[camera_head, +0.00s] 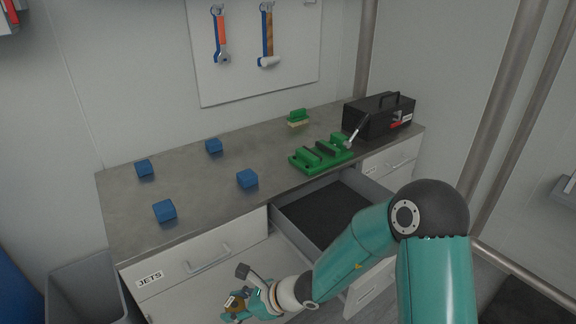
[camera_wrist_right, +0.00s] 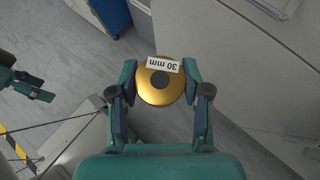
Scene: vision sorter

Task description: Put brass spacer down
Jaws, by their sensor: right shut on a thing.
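The brass spacer (camera_wrist_right: 160,84) is a round golden disc with a dark centre hole and a white "30 mm" label. My right gripper (camera_wrist_right: 161,79) is shut on it, with one finger on each side of its rim. In the head view the spacer (camera_head: 236,302) is small, held in my right gripper (camera_head: 240,306) in front of the bench's white cabinet fronts, below the worktop's level in the picture. Part of my left gripper (camera_wrist_right: 30,85) seems to show at the left edge of the right wrist view; its jaw state is unclear.
The grey worktop (camera_head: 195,180) bears several blue blocks (camera_head: 165,211), a green vise (camera_head: 321,153), a green-backed brush (camera_head: 298,117) and a black toolbox (camera_head: 378,115). A drawer (camera_head: 290,228) stands open below the vise. A grey bin (camera_head: 85,285) stands at lower left.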

